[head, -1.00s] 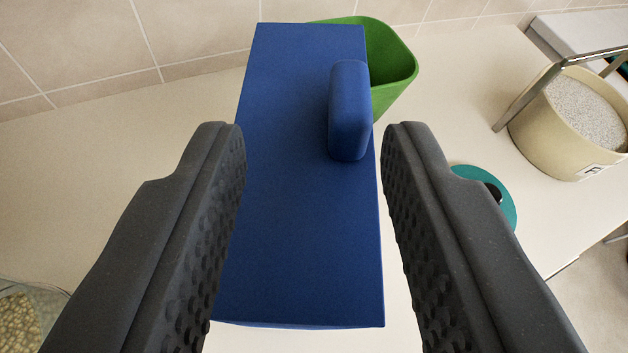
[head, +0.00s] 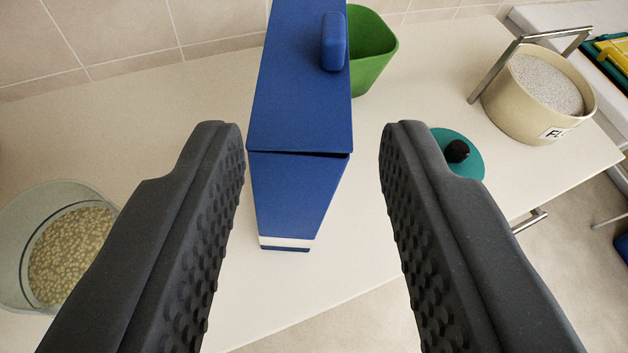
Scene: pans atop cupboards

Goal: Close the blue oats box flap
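The blue oats box (head: 298,190) stands on the cream counter, with a white band low on its front. Its blue flap (head: 300,100) lies across the top and carries a raised blue handle (head: 334,41) near the right edge. A thin dark gap shows between the flap's front edge and the box, widest at the right. I cannot tell whether the flap is fully shut. My gripper (head: 312,127) is open and empty. Its two fingers appear left and right of the box in the picture, with clear space between each finger and the box.
A green container (head: 373,60) stands close behind the box at the right. A teal lid with a black knob (head: 467,165) and a cream pot (head: 520,110) are farther right. A glass bowl of beans (head: 45,235) is at the left. The tiled wall (head: 120,35) is behind.

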